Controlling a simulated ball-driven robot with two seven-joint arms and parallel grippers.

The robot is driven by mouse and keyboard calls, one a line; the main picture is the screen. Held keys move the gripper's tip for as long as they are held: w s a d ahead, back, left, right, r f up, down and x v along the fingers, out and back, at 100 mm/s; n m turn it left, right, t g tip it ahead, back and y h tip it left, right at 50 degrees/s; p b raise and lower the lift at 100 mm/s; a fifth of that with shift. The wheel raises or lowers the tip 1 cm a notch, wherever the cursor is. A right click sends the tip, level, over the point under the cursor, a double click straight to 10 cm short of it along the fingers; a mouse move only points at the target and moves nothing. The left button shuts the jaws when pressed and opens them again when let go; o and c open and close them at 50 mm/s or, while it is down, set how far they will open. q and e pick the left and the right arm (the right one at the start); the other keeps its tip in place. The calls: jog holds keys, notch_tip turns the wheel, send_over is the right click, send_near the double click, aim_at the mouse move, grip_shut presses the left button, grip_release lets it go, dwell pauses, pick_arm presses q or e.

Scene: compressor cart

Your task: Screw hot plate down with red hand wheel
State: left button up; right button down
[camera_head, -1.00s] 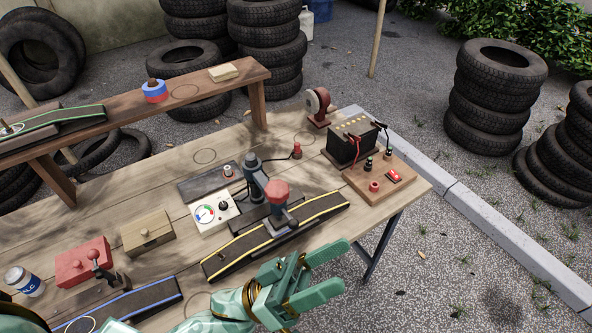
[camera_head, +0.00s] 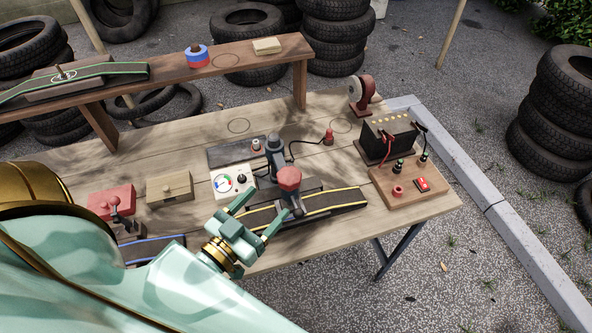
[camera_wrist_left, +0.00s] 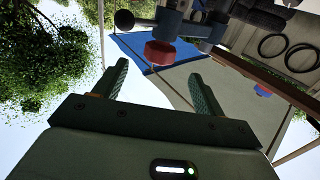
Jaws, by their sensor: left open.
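My right gripper is not seen.
A white dial box (camera_head: 229,181), tan box (camera_head: 170,189) and red box (camera_head: 105,203) stand left of the clamp. A black battery (camera_head: 385,138) and a wooden switch board (camera_head: 420,200) are at the right. A raised shelf (camera_head: 215,61) runs behind. Bare table lies right of the wheel.

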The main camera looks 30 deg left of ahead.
aim_at(294, 173)
pick_arm(q)
jog(key=w, duration=1.1)
jog(key=shift+w+d, duration=0.1)
jog(key=shift+d, duration=0.3)
jog(key=c, duration=1)
